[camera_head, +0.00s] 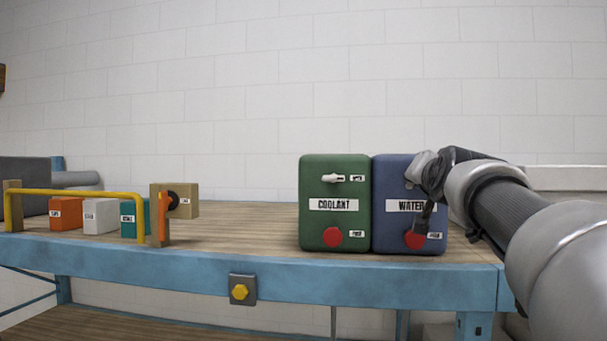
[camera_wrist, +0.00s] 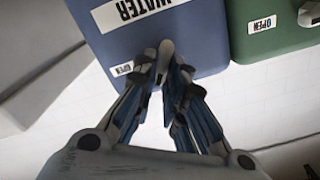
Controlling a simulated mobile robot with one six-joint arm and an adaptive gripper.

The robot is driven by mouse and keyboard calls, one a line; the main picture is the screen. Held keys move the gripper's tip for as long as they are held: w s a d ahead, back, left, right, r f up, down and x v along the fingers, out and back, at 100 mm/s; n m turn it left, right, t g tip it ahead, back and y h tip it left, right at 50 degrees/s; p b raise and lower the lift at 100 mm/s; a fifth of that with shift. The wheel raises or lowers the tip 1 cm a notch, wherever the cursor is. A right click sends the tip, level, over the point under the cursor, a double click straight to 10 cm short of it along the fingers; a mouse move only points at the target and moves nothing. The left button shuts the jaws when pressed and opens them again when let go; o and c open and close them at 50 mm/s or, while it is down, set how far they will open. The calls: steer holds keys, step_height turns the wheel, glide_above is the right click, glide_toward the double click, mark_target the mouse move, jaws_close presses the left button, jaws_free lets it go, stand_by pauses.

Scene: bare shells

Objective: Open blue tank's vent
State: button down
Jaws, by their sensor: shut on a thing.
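The blue tank (camera_head: 387,226), labelled WATER, stands at the right of the bench; it also shows in the wrist view (camera_wrist: 207,40). My gripper (camera_head: 418,172) is at its upper front. In the wrist view my gripper (camera_wrist: 167,72) is shut on the small pale vent lever (camera_wrist: 165,52), beside an OPEN label (camera_wrist: 121,69). The fingers hide most of the lever, so its exact angle cannot be told. In the head view my arm hides the lever and part of the tank's front. A red knob (camera_head: 414,239) sits low on the tank.
The green COOLANT tank (camera_head: 314,225) stands close against the blue tank's left side, with its own white lever (camera_head: 333,178) and red knob (camera_head: 332,237). Small blocks (camera_head: 100,216) behind a yellow rail (camera_head: 75,192) are far left. The bench (camera_head: 250,222) between is clear.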

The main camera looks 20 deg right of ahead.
steer(key=shift+s+d+f+m+p, duration=0.15)
steer(key=shift+m+p, duration=0.2)
steer(key=shift+m, duration=1.55)
steer(key=shift+w+f+m+p, duration=0.1)
steer(key=shift+f+m+p, duration=0.2)
steer(key=shift+m, duration=1.6)
steer(key=shift+s+d+f+m+p, duration=0.1)
steer(key=shift+m+p, duration=0.3)
steer(key=shift+m, duration=1.5)
steer(key=c, duration=1.6)
jaws_free()
steer(key=shift+s, duration=0.1)
steer(key=shift+c, duration=0.2)
steer(key=shift+r, duration=0.1)
